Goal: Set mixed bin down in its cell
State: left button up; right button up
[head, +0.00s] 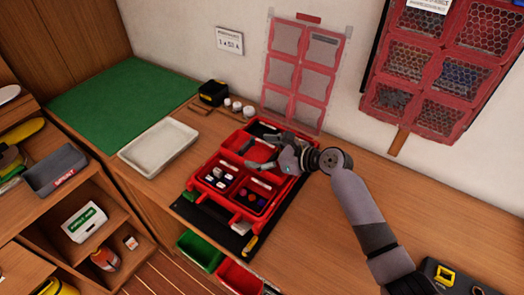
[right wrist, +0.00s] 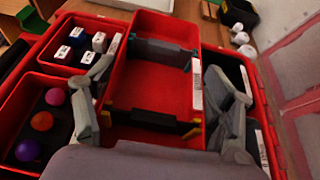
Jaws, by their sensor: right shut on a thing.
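The mixed bin, a long red bin (right wrist: 155,85), is between the two fingers of my right gripper (right wrist: 162,72) in the right wrist view. The fingers are shut on its long side walls from outside. A grey-teal piece and a dark bar with yellow ends lie across it. In the head view the bin (head: 247,150) is in the middle of the red organizer case (head: 213,205), with my right gripper (head: 250,154) over it. Neighbouring compartments flank it. I cannot tell whether its base touches the case floor. My left gripper is not in view.
The case has a compartment of white and blue cubes (right wrist: 82,42) and one of coloured balls (right wrist: 41,121). A pale tray (head: 158,146) and green mat (head: 120,105) lie left. A black box (head: 213,92) stands behind.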

jog(key=shift+f, duration=0.8)
jog(key=o, duration=1.3)
jog(key=v, duration=1.2)
jog(key=shift+f, duration=0.1)
